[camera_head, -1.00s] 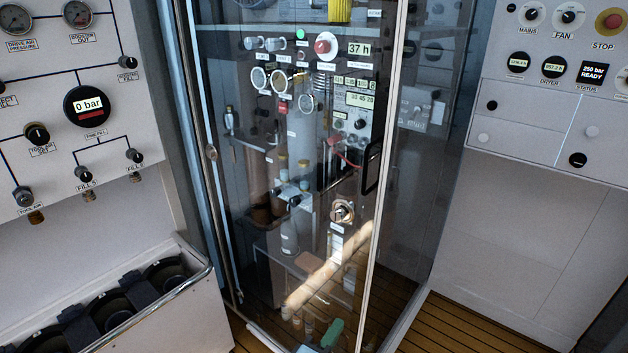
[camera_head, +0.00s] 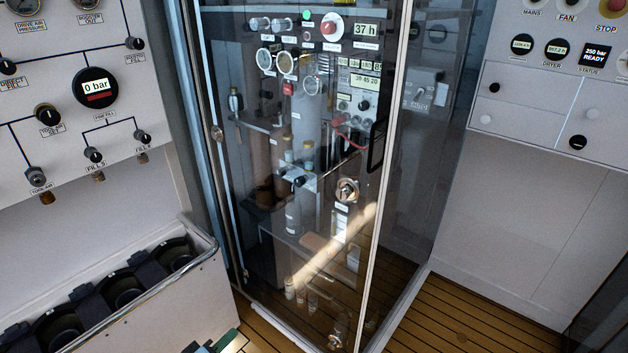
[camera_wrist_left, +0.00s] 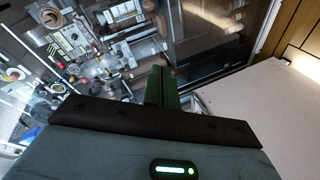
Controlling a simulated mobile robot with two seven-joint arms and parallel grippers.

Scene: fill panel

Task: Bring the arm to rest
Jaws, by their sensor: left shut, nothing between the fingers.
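My left gripper (camera_head: 228,339) shows only in part at the bottom edge of the head view, low over the wooden floor in front of the glass cabinet. In the left wrist view its green fingers (camera_wrist_left: 163,88) are together with nothing between them, in front of the dark palm plate. Beyond them that view shows glass and machinery, with no contact visible. My right gripper is not in view.
The glass-fronted cabinet (camera_head: 300,230) stands in the middle, its door closed. A rack of dark cylinders (camera_head: 125,288) with a metal rail is at left, below the gauge panel (camera_head: 95,88). A control panel (camera_head: 540,90) is at right. Slatted floor (camera_head: 455,315) is bare at lower right.

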